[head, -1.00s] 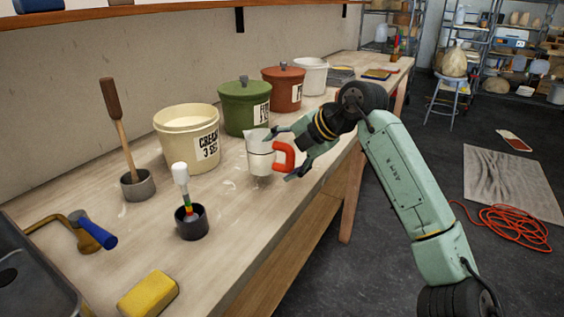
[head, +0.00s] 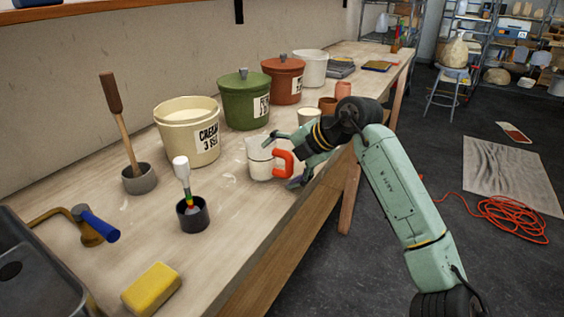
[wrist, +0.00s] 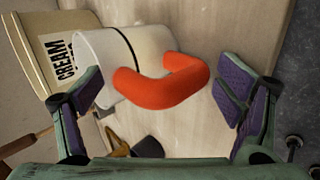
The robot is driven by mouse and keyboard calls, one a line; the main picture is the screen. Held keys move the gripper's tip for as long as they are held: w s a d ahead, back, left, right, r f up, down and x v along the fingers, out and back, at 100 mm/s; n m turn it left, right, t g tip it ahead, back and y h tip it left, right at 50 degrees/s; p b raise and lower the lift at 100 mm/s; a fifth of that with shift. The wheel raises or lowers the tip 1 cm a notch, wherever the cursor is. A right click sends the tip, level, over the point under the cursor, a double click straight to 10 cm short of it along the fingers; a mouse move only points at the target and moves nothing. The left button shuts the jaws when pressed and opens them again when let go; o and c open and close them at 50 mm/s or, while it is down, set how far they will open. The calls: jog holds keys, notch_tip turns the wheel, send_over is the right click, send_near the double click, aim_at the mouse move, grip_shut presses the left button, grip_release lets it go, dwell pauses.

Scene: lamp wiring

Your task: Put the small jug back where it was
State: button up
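The small jug (head: 260,163) is off-white with a dark seam line and an orange-red handle (head: 284,163). It stands upright on the workbench, or very near its surface, close to the front edge. In the wrist view the jug (wrist: 98,62) lies at upper left, with its handle (wrist: 165,82) between my fingers. My gripper (head: 283,162) is on the handle side, its fingers spread wide. In the wrist view my gripper (wrist: 158,105) shows clear gaps beside the handle, mainly on the right. Whether the left finger touches the jug is unclear.
A cream bucket (head: 178,146), green crock (head: 232,108) and red crock (head: 287,88) stand behind the jug. A small pale cup (head: 309,118) is close behind my gripper. A dark pot with a tool (head: 194,220) and a yellow sponge (head: 150,288) are to the left.

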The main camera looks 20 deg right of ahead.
jog(key=shift+o, duration=0.2)
jog(key=shift+r, duration=0.2)
jog(key=shift+s+d+r, duration=0.2)
jog(key=b+v, duration=0.2)
jog(key=v, duration=0.9)
jog(key=shift+r, duration=0.2)
